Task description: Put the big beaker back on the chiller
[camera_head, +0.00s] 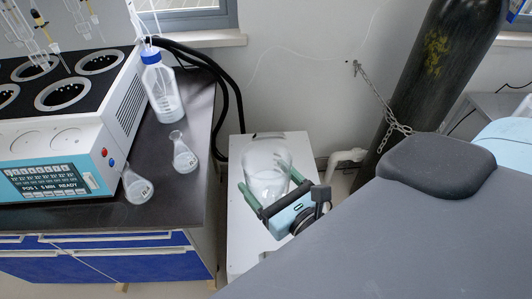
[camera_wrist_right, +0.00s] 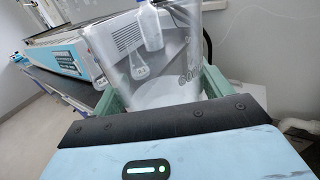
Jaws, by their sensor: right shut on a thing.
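The big beaker (camera_head: 266,165) is clear glass and stands upright over the white chiller (camera_head: 243,245), a low white box on the floor beside the bench. In the head view I cannot tell whether its base touches the chiller's top. My right gripper (camera_head: 272,190) is shut on the beaker, one green finger on each side. In the right wrist view the beaker (camera_wrist_right: 165,75) fills the space between the fingers, and the bench shows through its glass. My left gripper is not in view.
A dark bench (camera_head: 190,205) stands left with two small flasks (camera_head: 184,155) and a blue-capped bottle (camera_head: 161,88) near its edge. The distiller (camera_head: 60,140) sits on it. Black hoses (camera_head: 225,90) run behind. A chained dark gas cylinder (camera_head: 430,70) leans in view at the right.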

